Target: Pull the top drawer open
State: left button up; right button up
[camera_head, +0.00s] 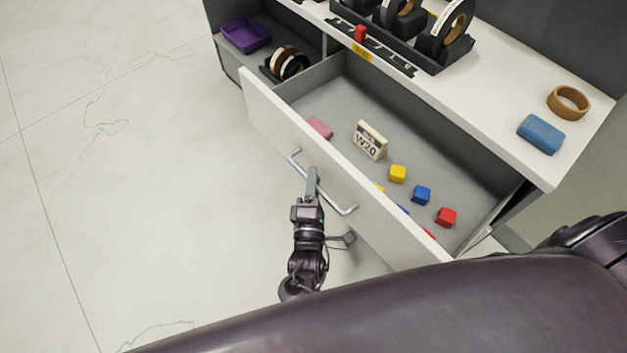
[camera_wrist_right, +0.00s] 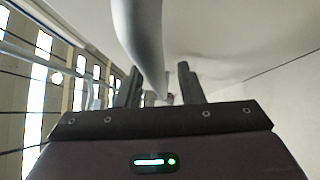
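The top drawer (camera_head: 300,146) stands well out from the cabinet, and its grey interior is visible. Its white front carries a silver bar handle (camera_head: 335,199). My right gripper (camera_head: 312,178) is at the middle of the handle. In the right wrist view the handle (camera_wrist_right: 140,40) runs between the two fingers of my right gripper (camera_wrist_right: 158,88). The fingers stand apart, with a gap visible beside the bar, so the gripper looks open around it. My left gripper is out of view.
The drawer holds a W20 block (camera_head: 369,140), a pink block (camera_head: 320,127), and yellow (camera_head: 397,173), blue (camera_head: 421,195) and red (camera_head: 446,217) cubes. Floor at left is clear.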

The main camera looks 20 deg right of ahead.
jog(key=v, duration=0.8)
jog(key=shift+b, duration=0.45)
jog(key=s+d+f+m+g+y, duration=0.1)
jog(key=s+d+f+g+y, duration=0.1)
jog(key=f, duration=0.6)
jog(key=s+d+f+m+g+y+p, duration=0.1)
jog(key=f+m+g, duration=0.15)
jog(key=f, duration=0.45)
jog(key=s+d+f+m+g+y, duration=0.1)
jog(key=s+d+f+g+y, duration=0.15)
jog(key=f, duration=0.55)
jog(key=s+d+f+m+g+y, duration=0.1)
jog(key=s+d+f+m+g, duration=0.2)
jog(key=s+f, duration=0.4)
jog(key=s+d+f+m+g+y+p, duration=0.1)
jog(key=s+d+f+m+g, duration=0.3)
jog(key=s, duration=1.1)
notch_tip(320, 180, down, 4)
jog(key=m+g, duration=0.1)
jog(key=g, duration=0.2)
jog(key=shift+s+d, duration=0.2)
jog(key=shift+d, duration=0.15)
